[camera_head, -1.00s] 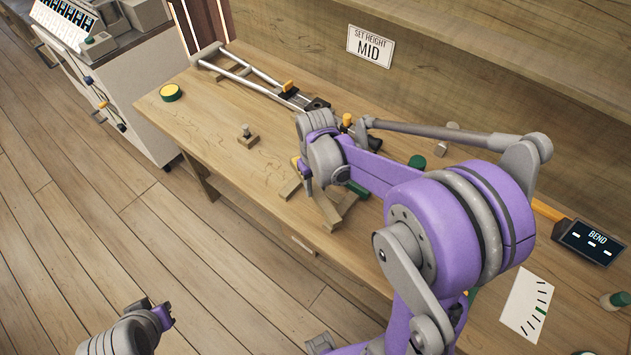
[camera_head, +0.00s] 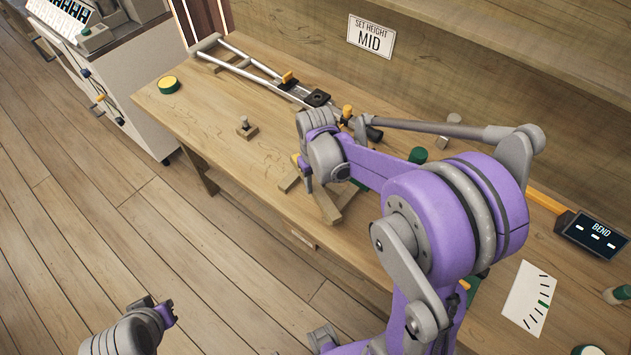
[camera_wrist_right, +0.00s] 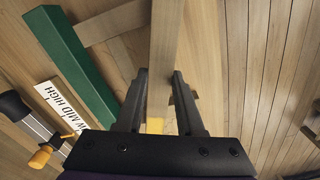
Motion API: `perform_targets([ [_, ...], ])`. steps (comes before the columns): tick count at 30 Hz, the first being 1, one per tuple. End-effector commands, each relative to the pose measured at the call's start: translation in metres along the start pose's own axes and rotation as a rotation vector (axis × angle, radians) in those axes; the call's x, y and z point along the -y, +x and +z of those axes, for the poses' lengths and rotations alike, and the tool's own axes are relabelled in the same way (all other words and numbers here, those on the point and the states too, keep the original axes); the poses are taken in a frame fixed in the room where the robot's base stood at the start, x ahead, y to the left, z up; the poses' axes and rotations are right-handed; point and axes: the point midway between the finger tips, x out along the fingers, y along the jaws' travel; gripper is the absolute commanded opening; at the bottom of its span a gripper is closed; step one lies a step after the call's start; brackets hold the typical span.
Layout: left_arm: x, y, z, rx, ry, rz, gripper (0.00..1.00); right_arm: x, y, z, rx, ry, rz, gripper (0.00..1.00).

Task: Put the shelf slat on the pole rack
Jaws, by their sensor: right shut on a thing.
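My right gripper (camera_wrist_right: 160,105) is shut on a pale wooden slat (camera_wrist_right: 166,45), which runs away between its two fingers in the right wrist view. A small yellow piece (camera_wrist_right: 155,125) shows at the base of the fingers. In the head view my right gripper (camera_head: 308,182) is low over the bench's front edge, beside wooden pieces (camera_head: 325,205), and my arm partly hides it. I cannot tell which of these pieces is the held slat. My left gripper (camera_head: 165,312) is at the bottom left above the floor, its jaws unclear. I cannot clearly pick out a pole rack.
A metal-railed frame (camera_head: 255,72) lies at the bench's back left. A small peg block (camera_head: 246,128) and yellow-topped disc (camera_head: 169,85) stand on the bench (camera_head: 215,115). A green bar (camera_wrist_right: 75,60) and "LOW MID HIGH" label (camera_wrist_right: 60,103) lie left of my right gripper.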

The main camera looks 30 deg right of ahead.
Motion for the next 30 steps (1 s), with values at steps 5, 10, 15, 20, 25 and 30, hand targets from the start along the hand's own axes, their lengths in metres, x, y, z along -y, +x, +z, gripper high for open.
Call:
perform_targets([
  [5,0.000,0.003,0.003,0.003,0.000,0.000,0.00,0.000,0.004,0.000,0.000,0.000,0.000,0.00],
  [10,0.000,0.004,0.004,0.003,0.000,0.000,0.00,0.000,0.006,0.000,0.000,0.000,0.000,0.46],
  [15,0.000,0.004,0.004,0.003,0.000,0.000,0.00,0.000,0.006,0.000,0.000,0.000,0.000,0.71],
  [20,0.000,0.004,0.004,0.003,0.000,0.000,0.00,0.000,0.006,0.000,0.000,0.000,0.000,0.71],
  [25,0.000,0.003,0.004,0.003,0.000,0.000,0.00,0.000,0.002,0.000,0.000,0.000,0.000,0.71],
  [30,0.000,0.001,0.001,0.001,0.000,0.000,0.00,0.000,-0.023,0.000,-0.001,0.000,0.000,0.71],
])
